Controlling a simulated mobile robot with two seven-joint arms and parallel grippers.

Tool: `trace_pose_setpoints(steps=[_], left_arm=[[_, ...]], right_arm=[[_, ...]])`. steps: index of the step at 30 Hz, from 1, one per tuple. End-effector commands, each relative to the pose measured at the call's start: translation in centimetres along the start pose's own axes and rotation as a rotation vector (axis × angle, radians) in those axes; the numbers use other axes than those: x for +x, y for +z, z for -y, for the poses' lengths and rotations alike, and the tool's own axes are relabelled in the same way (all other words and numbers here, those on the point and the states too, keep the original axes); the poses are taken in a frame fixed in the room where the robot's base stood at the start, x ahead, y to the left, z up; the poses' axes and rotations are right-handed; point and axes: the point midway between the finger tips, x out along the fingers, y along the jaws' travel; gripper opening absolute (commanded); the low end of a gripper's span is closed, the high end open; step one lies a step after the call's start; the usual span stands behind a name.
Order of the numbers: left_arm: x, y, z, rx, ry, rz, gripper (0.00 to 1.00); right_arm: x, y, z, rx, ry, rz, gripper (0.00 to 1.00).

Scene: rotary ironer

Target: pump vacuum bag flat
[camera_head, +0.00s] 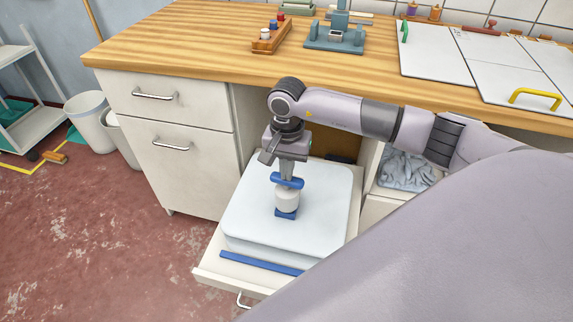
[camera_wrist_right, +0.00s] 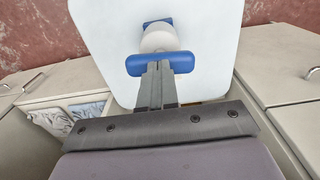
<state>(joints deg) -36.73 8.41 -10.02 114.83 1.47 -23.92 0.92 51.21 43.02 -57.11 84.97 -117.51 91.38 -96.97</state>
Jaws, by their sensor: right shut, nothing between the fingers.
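The vacuum bag (camera_head: 245,222) is a thick, pale, puffed-up block with rounded corners lying in a pulled-out drawer. A blue strip (camera_head: 262,263) runs along its front edge. A pump with a white body (camera_head: 288,199) and a blue handle (camera_head: 287,181) stands upright on the bag, and its blue foot shows below. In the right wrist view the blue handle (camera_wrist_right: 160,64) lies right at the fingertips. My right gripper (camera_wrist_right: 158,68) is shut with nothing between its fingers, its tips over the middle of the handle. Whether they touch it I cannot tell. My left gripper is not in view.
The open drawer (camera_head: 208,273) juts out below the wooden countertop (camera_head: 190,52). A white cabinet (camera_head: 188,150) stands to its left, and a compartment with grey-blue cloth (camera_head: 405,170) is at its right. White bins (camera_head: 90,115) stand at far left. The red floor in front is clear.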

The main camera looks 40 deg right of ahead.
Motion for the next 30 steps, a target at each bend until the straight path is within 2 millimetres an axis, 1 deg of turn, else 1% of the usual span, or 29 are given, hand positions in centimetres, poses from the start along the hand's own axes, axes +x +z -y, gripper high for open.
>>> trace_pose_setpoints(steps=[18, 30], left_arm=[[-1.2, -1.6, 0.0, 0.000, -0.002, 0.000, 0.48], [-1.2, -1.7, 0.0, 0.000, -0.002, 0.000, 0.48]], right_arm=[[-3.3, 0.0, 0.0, -0.001, 0.001, 0.001, 0.00], [-3.5, 0.0, 0.0, 0.000, 0.001, 0.000, 0.00]])
